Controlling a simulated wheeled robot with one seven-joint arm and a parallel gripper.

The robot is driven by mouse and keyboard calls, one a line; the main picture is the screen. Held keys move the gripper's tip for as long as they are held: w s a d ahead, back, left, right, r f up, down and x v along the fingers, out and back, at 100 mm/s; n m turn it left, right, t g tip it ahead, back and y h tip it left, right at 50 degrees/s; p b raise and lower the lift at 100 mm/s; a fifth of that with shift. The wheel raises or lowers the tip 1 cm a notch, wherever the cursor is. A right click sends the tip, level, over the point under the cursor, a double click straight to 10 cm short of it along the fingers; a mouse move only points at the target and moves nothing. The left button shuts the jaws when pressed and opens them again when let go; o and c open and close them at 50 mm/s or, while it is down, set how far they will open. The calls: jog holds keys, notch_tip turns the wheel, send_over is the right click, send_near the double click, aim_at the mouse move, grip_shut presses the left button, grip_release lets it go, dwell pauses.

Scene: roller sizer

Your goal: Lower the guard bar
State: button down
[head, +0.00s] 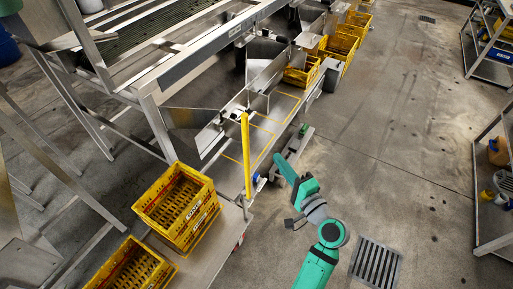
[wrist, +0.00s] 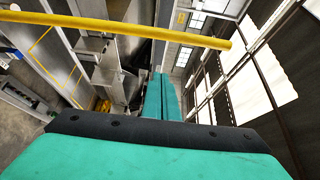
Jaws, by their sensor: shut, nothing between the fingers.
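The guard bar (head: 246,155) is a long yellow bar standing upright at the near end of the sizer, beside the metal chutes. Its lower end is by the edge of a low platform. In the wrist view the yellow bar (wrist: 120,25) crosses the upper part of the picture. My green gripper (head: 281,161) is to the right of the bar in the head view, apart from it. Its fingers (wrist: 164,78) are together and empty in the wrist view, pointing below the bar there. I cannot tell the exact depth between fingertips and bar.
Yellow crates (head: 178,208) stand on a low platform (head: 222,232) at the front left, with more crates (head: 341,47) along the machine. A metal shelf cart (head: 497,185) is at the right. A floor drain (head: 375,264) lies near my arm. The floor between is clear.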

dwell(0.3)
jog(key=x, duration=1)
jog(key=shift+s+a, duration=1.35)
jog(key=shift+s, duration=0.05)
